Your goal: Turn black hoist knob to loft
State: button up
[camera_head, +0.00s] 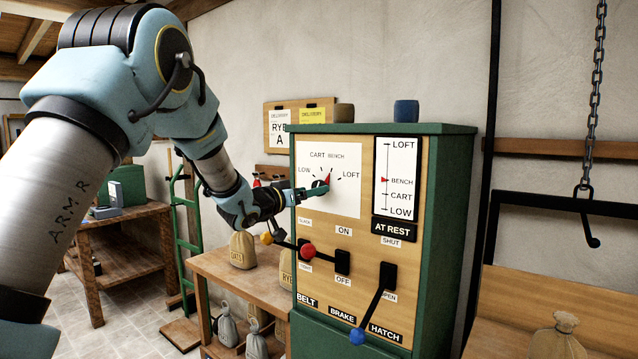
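The hoist dial (345,205) is a white plate on the green cabinet's wooden front, marked LOW, CART, BENCH and LOFT. A red pointer (328,180) at its middle points upward, roughly toward BENCH. The black knob itself is mostly hidden by my gripper. My gripper (320,189) reaches in from the left, with its fingertips at the knob. I cannot tell whether the fingers are closed on it. On the level scale (396,180) to the right, the red marker sits at BENCH. The sign (394,229) below it reads AT REST.
Below the dial are levers with a yellow ball (267,238), a red ball (308,251) and a blue ball (357,337). A wooden table (222,268) with sacks stands left of the cabinet (447,220). A chain with a hook (588,215) hangs at right.

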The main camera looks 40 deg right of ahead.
jog(key=shift+p+x, duration=0.7)
jog(key=shift+x, duration=1.55)
jog(key=shift+a, duration=0.1)
jog(key=c, duration=1.3)
